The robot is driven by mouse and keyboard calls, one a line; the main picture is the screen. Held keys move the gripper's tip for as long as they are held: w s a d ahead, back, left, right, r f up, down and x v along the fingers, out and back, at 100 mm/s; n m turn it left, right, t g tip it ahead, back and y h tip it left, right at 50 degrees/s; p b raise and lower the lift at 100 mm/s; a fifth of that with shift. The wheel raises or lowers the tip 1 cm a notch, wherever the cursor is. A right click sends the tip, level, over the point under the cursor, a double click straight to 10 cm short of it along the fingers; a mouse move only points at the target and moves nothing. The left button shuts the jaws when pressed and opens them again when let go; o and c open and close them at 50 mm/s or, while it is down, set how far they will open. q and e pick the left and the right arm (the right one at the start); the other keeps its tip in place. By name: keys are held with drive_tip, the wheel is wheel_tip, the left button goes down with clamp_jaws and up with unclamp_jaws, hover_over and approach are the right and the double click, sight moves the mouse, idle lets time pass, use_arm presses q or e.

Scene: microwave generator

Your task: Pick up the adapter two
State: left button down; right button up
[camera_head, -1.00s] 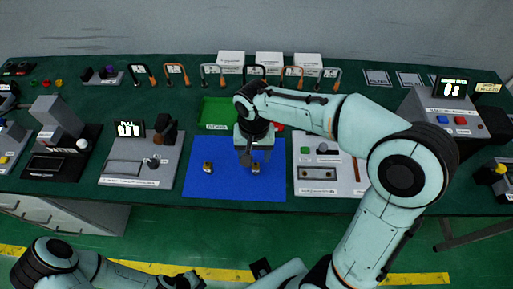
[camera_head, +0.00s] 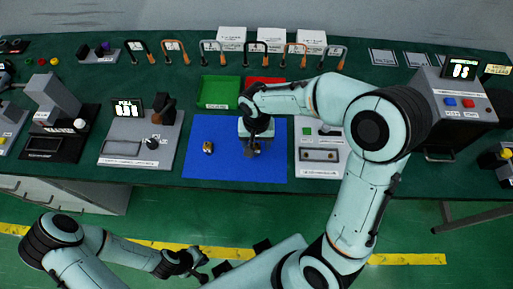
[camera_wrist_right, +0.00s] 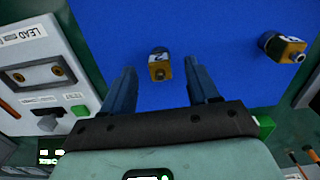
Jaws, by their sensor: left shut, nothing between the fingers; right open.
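An adapter (camera_wrist_right: 160,66) with a dark body and a yellow-gold face lies on the blue mat (camera_head: 215,168). Its mark looks like a 2, but is small. In the right wrist view it shows between the open fingers of my right gripper (camera_wrist_right: 160,68), with a gap on both sides. In the head view my right gripper (camera_head: 251,150) is over the mat's right part and mostly hides this adapter. A second, similar adapter (camera_wrist_right: 285,47) lies apart; it also shows left of the gripper in the head view (camera_head: 208,148). My left gripper (camera_head: 198,271) is shut and empty, low in front of the table.
A lead-marked panel (camera_head: 318,155) stands right of the mat, a device with a lit display (camera_head: 140,140) left of it. Green (camera_head: 219,93) and red (camera_head: 265,85) trays lie behind. Several hooked tools stand at the back. The mat's left part has free room.

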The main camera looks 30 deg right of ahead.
sight(256, 144)
wheel_tip(256, 144, down, 4)
drive_tip(key=shift+w+d+r, duration=0.1)
drive_tip(key=shift+w+r, duration=0.05)
drive_tip(key=shift+r, duration=0.1)
drive_tip(key=shift+c, duration=0.2)
clamp_jaws()
drive_tip(key=shift+r, duration=0.15)
